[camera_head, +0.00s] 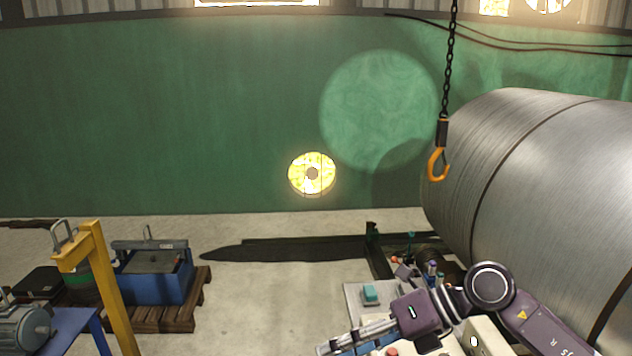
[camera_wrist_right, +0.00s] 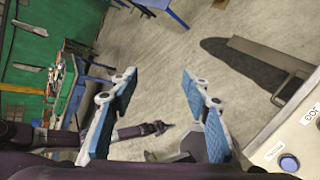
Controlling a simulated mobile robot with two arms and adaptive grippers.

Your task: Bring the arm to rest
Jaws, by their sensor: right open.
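My right arm comes in from the lower right in the head view, with purple and silver links. My right gripper (camera_head: 352,337) reaches left over a light control panel (camera_head: 353,293) at the bottom edge. Its fingers show side-on there. In the right wrist view my right gripper (camera_wrist_right: 162,82) has its two blue-padded fingers wide apart, with nothing between them but bare floor behind. A dark arm link, probably mine, shows behind the fingers in that view. My left gripper does not show in the head view.
A large metal cylinder (camera_head: 545,180) fills the right side, beside an orange hook (camera_head: 437,165) on a chain. A yellow post (camera_head: 105,290), a blue machine (camera_head: 155,275) on a pallet (camera_head: 165,318) and a motor (camera_head: 25,328) stand left. The middle floor is clear.

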